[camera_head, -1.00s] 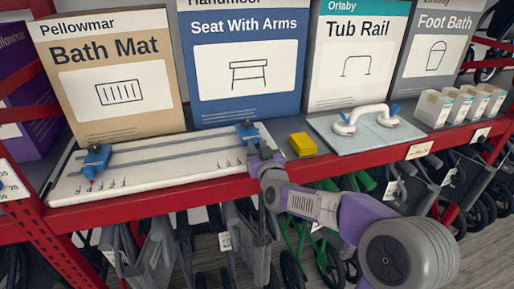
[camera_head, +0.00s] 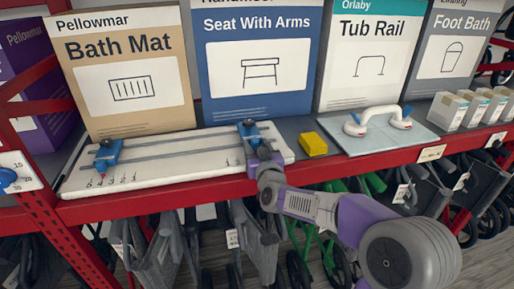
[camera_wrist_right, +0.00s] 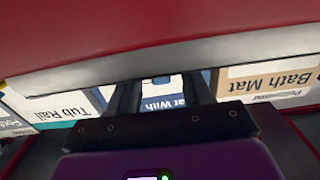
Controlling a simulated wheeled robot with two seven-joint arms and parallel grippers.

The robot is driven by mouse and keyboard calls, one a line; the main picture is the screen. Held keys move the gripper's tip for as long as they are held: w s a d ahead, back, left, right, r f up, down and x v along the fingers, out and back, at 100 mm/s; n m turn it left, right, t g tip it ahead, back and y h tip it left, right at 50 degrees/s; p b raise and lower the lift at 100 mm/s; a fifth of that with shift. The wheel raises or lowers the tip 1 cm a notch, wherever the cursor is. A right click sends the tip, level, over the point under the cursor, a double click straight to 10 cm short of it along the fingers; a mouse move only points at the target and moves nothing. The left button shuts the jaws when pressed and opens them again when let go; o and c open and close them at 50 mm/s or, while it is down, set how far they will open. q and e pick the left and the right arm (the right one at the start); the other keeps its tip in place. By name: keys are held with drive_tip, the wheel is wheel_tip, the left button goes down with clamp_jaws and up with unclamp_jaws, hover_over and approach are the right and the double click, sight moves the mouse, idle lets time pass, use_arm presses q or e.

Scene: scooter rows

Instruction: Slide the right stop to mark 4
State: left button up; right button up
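A white board (camera_head: 185,172) with grooves and printed marks lies on the shelf. Another blue stop (camera_head: 107,154) sits at the left end, above those numbers. My right gripper (camera_head: 257,147) is at the right stop, reaching it from the front. In the right wrist view its two dark fingers (camera_wrist_right: 161,85) are parted around the stop, whose contact with them is mostly hidden. My left gripper is not in view.
A yellow block (camera_head: 314,144) lies just right of the board. A white tub rail (camera_head: 385,115) stands on a pale panel farther right. Large product boxes, including Bath Mat (camera_head: 122,65), line the back. The red shelf edge (camera_head: 170,198) runs along the front.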

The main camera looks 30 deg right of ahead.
drive_tip(key=v, duration=0.7)
drive_tip(key=shift+s+p, duration=0.25)
drive_tip(key=shift+p, duration=0.15)
drive_tip(key=shift+a, duration=0.1)
